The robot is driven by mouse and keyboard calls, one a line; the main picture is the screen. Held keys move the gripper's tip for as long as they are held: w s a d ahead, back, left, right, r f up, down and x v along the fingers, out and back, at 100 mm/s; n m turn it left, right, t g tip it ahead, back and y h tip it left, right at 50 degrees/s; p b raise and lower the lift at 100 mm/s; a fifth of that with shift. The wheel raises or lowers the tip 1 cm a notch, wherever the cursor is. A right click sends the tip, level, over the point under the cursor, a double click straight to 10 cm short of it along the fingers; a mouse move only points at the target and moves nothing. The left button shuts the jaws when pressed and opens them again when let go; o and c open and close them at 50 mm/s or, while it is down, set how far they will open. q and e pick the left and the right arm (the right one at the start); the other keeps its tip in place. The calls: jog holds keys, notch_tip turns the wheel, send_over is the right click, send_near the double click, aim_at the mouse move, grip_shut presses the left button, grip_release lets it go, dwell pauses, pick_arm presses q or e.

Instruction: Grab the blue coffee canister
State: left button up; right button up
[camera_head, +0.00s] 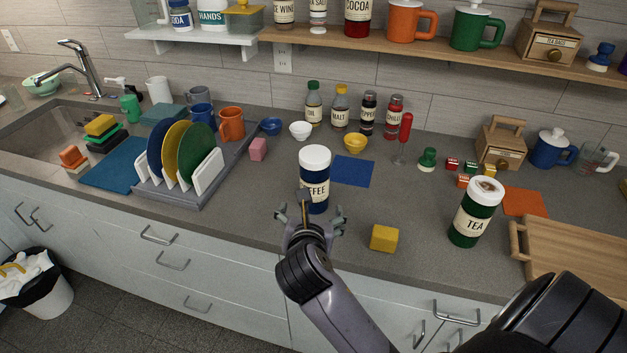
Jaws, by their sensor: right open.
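The blue coffee canister (315,167) stands upright on the grey counter near its front edge. It has a white lid and a cream label reading "COFFEE", partly covered by my gripper. My right gripper (307,211) is open in front of the canister's lower part, its fingers spread. Whether the fingers touch the canister cannot be told from this view. My left gripper is not in view.
A yellow block (384,238) and a green tea canister (475,212) stand to the right. A dish rack (200,193) with plates is on the left. A blue mat (353,171) and small bowls (354,143) lie behind. A shelf (450,52) runs above.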

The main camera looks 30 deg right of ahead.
aim_at(315, 182)
jog(key=shift+n+h, duration=0.3)
jog(key=shift+n, duration=0.3)
jog(key=w+d, duration=0.2)
jog(key=w, duration=0.1)
jog(key=w+d+f+p, duration=0.1)
jog(key=w+d, duration=0.1)
jog(key=w, duration=0.1)
jog(key=w+d+f, duration=0.1)
jog(key=w+d, duration=0.2)
jog(key=shift+w, duration=0.15)
jog(key=shift+f+p+x, duration=0.1)
jog(key=shift+p+x, duration=0.25)
jog(key=shift+x, duration=1)
jog(key=shift+f+p+x, duration=0.15)
jog(key=shift+p+x, duration=0.2)
jog(key=shift+x, duration=1)
jog(key=shift+a, duration=0.15)
jog(key=shift+c, duration=0.2)
jog(key=shift+r, duration=0.1)
jog(key=shift+c, duration=0.7)
jog(key=shift+t, duration=0.3)
jog(key=c, duration=1.2)
